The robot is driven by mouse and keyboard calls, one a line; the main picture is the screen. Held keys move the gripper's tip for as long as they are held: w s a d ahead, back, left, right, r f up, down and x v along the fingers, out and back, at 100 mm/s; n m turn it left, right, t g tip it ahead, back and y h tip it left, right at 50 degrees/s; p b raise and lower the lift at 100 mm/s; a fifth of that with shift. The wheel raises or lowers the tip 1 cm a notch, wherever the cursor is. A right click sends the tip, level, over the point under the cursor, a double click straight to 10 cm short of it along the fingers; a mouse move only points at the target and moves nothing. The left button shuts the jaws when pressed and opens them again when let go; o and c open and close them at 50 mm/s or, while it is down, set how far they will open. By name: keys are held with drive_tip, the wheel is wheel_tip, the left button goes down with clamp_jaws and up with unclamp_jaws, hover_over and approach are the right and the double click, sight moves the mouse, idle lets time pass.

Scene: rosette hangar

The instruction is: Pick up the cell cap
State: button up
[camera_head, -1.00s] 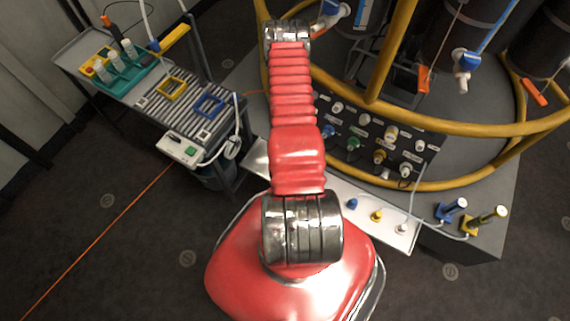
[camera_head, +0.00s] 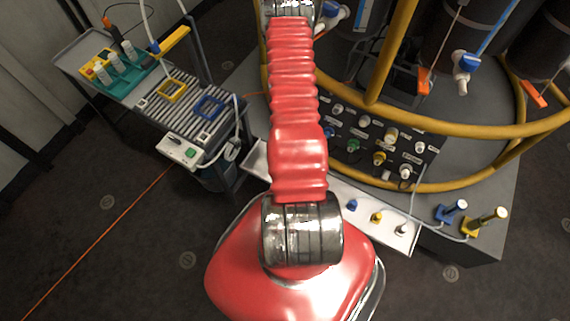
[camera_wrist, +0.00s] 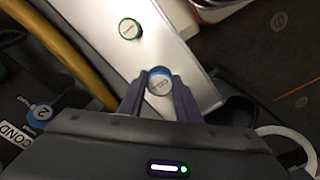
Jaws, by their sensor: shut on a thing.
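In the wrist view my gripper (camera_wrist: 159,90) is shut on the cell cap (camera_wrist: 159,83), a small round cap with a pale, lettered top and a blue rim. The cap sits between the two dark fingertips, over a white shelf (camera_wrist: 185,60). I cannot tell whether it still touches the shelf. In the head view my gripper and the held cap are out of sight, beyond my red arm.
A green cap (camera_wrist: 129,28) stands on the white shelf near the held cap. A yellow rail (camera_wrist: 75,55) runs along the left of the wrist view. In the head view a cart (camera_head: 190,100) stands at left, and a panel of sockets (camera_head: 375,145) at right.

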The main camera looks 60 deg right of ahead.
drive_tip(key=shift+r, duration=0.35)
idle(0.7)
drive_tip(key=shift+s+d+t+h, duration=0.25)
drive_tip(key=shift+t+h, duration=0.15)
drive_tip(key=shift+h, duration=0.2)
drive_tip(key=shift+s+r+m+t+h, duration=0.15)
drive_tip(key=shift+s+m+t+h, duration=0.15)
drive_tip(key=shift+s+h, duration=0.2)
drive_tip(key=s+d+r+m+h, duration=0.2)
drive_tip(key=d+r+m+h, duration=0.1)
drive_tip(key=d+r, duration=0.4)
drive_tip(key=s+d+r+m+h, duration=0.2)
drive_tip(key=d+r+h, duration=0.4)
drive_tip(key=d, duration=0.3)
drive_tip(key=shift+s+d+r+m, duration=0.2)
drive_tip(key=shift+s+r+m, duration=0.2)
drive_tip(key=shift+s, duration=0.45)
